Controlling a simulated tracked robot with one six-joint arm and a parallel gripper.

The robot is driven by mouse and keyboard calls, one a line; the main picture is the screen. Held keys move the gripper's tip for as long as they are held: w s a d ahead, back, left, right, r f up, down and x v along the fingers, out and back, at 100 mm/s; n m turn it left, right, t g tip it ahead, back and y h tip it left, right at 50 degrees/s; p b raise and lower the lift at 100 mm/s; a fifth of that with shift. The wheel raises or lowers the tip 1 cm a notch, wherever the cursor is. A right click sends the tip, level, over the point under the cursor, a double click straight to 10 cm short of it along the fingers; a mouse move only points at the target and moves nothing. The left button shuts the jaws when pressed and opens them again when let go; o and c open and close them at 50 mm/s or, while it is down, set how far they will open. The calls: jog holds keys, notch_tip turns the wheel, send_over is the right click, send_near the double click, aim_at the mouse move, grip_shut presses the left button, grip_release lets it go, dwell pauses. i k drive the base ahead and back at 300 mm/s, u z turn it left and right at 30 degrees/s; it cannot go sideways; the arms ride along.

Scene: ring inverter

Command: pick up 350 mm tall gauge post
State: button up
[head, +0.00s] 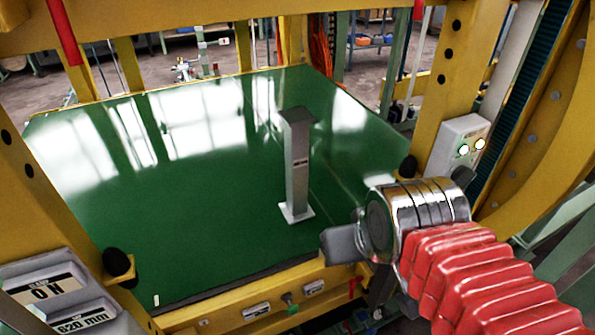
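The gauge post (298,170) is a tall grey metal post with a dark top and a small dark label on its side. It stands upright on a light square foot on the glossy green plate (200,210), right of the plate's middle. My gripper (342,245) shows only in part, as a dark grey piece left of the chrome wrist at the lower right. It appears below and to the right of the post in the picture, with a gap between them. Its fingers cannot be made out clearly, and the wrist hides part of it.
A yellow frame surrounds the plate, with a front rail (262,300) and a right upright (448,85). Dark round stops (116,262) sit at the edge. A grey box with lights (462,143) is on the right. The plate around the post is clear.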

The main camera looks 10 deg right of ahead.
aim_at(296, 208)
jog(key=k, duration=1.7)
jog(key=u, duration=0.55)
jog(key=i, duration=1.65)
